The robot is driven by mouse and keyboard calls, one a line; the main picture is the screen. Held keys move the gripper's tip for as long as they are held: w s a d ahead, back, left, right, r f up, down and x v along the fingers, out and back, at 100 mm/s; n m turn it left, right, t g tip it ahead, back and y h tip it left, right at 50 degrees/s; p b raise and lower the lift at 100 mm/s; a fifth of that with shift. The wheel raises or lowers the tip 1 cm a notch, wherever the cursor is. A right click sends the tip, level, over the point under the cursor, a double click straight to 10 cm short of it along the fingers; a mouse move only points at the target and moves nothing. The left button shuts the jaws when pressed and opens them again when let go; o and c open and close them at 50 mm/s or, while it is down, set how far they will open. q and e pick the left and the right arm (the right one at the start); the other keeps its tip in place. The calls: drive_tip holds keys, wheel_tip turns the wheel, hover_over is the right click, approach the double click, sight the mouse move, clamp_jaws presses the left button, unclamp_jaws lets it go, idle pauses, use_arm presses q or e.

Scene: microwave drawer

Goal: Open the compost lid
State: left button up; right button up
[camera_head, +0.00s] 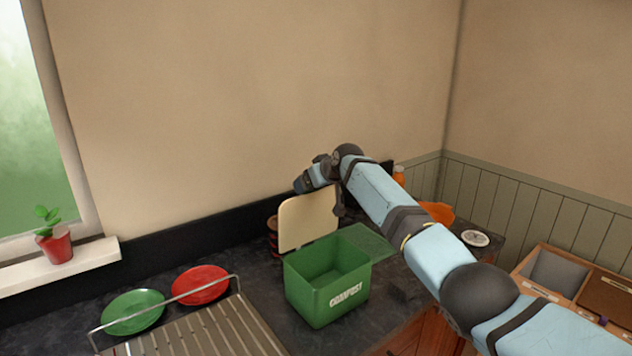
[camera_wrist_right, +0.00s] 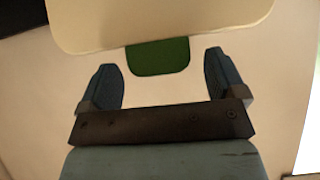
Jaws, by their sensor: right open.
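The green compost bin (camera_head: 327,290) stands on the dark counter, with its white lettering facing front. Its top is open and the inside shows. A flat green panel, apparently its lid (camera_head: 368,243), lies swung out at the back right edge of the bin. My right arm reaches over from the right. My right gripper (camera_head: 302,185) is above and behind the bin, near the top of a cream board. In the wrist view the right gripper (camera_wrist_right: 162,82) is open, with a green tab (camera_wrist_right: 158,57) showing between and beyond its fingers. My left gripper is out of view.
The cream board (camera_head: 308,219) leans upright behind the bin; its edge also shows in the wrist view (camera_wrist_right: 160,18). A dish rack (camera_head: 205,333), a green plate (camera_head: 133,311) and a red plate (camera_head: 201,285) are left. An orange bowl (camera_head: 438,212) is right, partly behind my arm.

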drive_tip(key=b+v, duration=0.2)
drive_tip(key=v, duration=1.1)
drive_tip(key=shift+s+r+b, duration=0.2)
drive_tip(key=shift+s+b, duration=0.1)
drive_tip(key=shift+d, duration=0.15)
drive_tip(key=s+d+f+m, duration=0.15)
drive_tip(key=s+f, duration=0.35)
drive_tip(key=f, duration=0.7)
drive_tip(key=s+d+f+t, duration=0.15)
drive_tip(key=s+f, duration=0.35)
drive_tip(key=f, duration=0.6)
drive_tip(key=s+d+f+m, duration=0.15)
drive_tip(key=s+f, duration=0.35)
drive_tip(key=f, duration=0.7)
drive_tip(key=s+d+f+h, duration=0.1)
drive_tip(key=s+f, duration=0.3)
drive_tip(key=s, duration=0.8)
drive_tip(key=s+d+f+h+p, duration=0.1)
drive_tip(key=s+d+f, duration=0.3)
drive_tip(key=s, duration=0.8)
drive_tip(key=s+d+f+m+t+h, duration=0.1)
drive_tip(key=s+d+f, duration=0.2)
drive_tip(key=s, duration=0.8)
wheel_tip(320, 180, down, 3)
drive_tip(key=shift+s+r, duration=0.1)
drive_tip(key=shift+s, duration=0.3)
